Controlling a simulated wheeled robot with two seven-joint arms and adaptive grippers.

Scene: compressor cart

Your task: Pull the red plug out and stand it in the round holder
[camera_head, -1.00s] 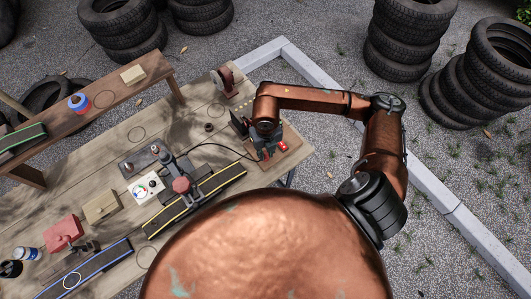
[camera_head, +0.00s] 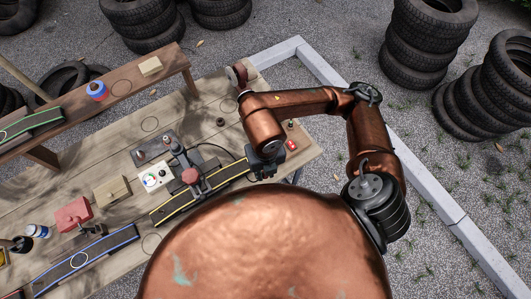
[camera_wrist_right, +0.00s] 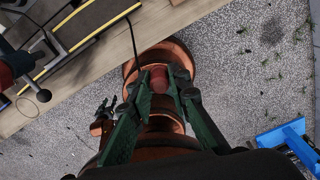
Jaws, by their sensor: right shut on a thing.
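My right gripper (camera_head: 266,163) is over the near edge of the table, right of the yellow-edged strip. In the right wrist view its green fingers (camera_wrist_right: 168,82) are shut on the red plug (camera_wrist_right: 159,78). A dark cable (camera_wrist_right: 133,42) runs up from near the plug past the table edge. The plug is hidden by the gripper in the head view. A small dark round piece (camera_head: 220,121) on the table may be the round holder; I cannot be sure. A small dark claw (camera_wrist_right: 106,108), likely my left gripper, shows in the wrist view, too small to read.
A box with a red part (camera_head: 291,145) stands at the table's right end. A white panel (camera_head: 155,178) and yellow-edged strip (camera_head: 171,211) lie nearby. The table around the dark round piece is mostly clear.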

